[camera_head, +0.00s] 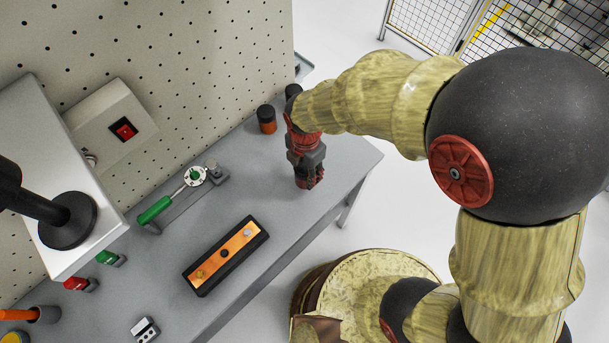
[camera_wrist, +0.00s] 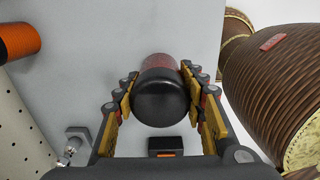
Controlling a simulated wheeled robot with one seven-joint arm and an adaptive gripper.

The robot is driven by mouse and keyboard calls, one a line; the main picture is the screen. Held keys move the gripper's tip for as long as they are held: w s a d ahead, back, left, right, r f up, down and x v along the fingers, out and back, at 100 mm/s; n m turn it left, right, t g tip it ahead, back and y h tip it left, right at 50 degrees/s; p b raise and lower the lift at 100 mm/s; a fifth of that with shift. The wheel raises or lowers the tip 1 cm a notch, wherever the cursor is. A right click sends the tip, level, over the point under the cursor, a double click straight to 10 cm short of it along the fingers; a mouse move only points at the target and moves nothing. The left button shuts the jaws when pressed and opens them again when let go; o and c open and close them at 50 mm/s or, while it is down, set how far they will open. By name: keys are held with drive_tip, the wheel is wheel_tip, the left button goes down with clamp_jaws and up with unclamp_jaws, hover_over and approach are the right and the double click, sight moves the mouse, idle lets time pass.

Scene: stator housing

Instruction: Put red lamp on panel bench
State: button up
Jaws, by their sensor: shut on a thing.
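The red lamp (camera_wrist: 160,62), a cylinder with a dark red body and a black end, is between my gripper's fingers in the wrist view. My gripper (camera_wrist: 163,108) is shut on it, with yellow-padded fingers on both sides. In the head view my gripper (camera_head: 306,180) points down over the right end of the grey panel bench (camera_head: 255,178). The lamp is mostly hidden by the gripper there, and I cannot tell whether it touches the bench top.
An orange cylinder with a black top (camera_head: 266,119) stands behind my gripper, near the pegboard (camera_head: 200,50). A green-handled tool (camera_head: 155,210) and a black tray with a copper-coloured strip (camera_head: 226,255) lie left. Bare bench top surrounds the gripper; the right edge is close.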

drive_tip(key=shift+w+a+f, duration=0.1)
drive_tip(key=shift+w+f, duration=0.1)
drive_tip(key=shift+f, duration=0.1)
drive_tip(key=shift+f+b, duration=0.4)
drive_tip(key=shift+f, duration=1.15)
drive_tip(key=shift+f, duration=0.1)
drive_tip(key=o, duration=1.3)
drive_tip(key=shift+c, duration=0.2)
wheel_tip(320, 180, up, 12)
drive_tip(key=shift+r+p, duration=0.15)
drive_tip(key=shift+p, duration=1.05)
drive_tip(key=s+d+r+m+t, duration=0.2)
drive_tip(key=s+d+r+m, duration=0.2)
drive_tip(key=d+r+m, duration=0.6)
drive_tip(key=s+d+r+m+t, duration=0.3)
drive_tip(key=d+r+m, duration=0.7)
drive_tip(key=m, duration=0.8)
drive_tip(key=d, duration=0.2)
drive_tip(key=shift+s+d+t, duration=0.3)
drive_tip(key=shift+s, duration=0.1)
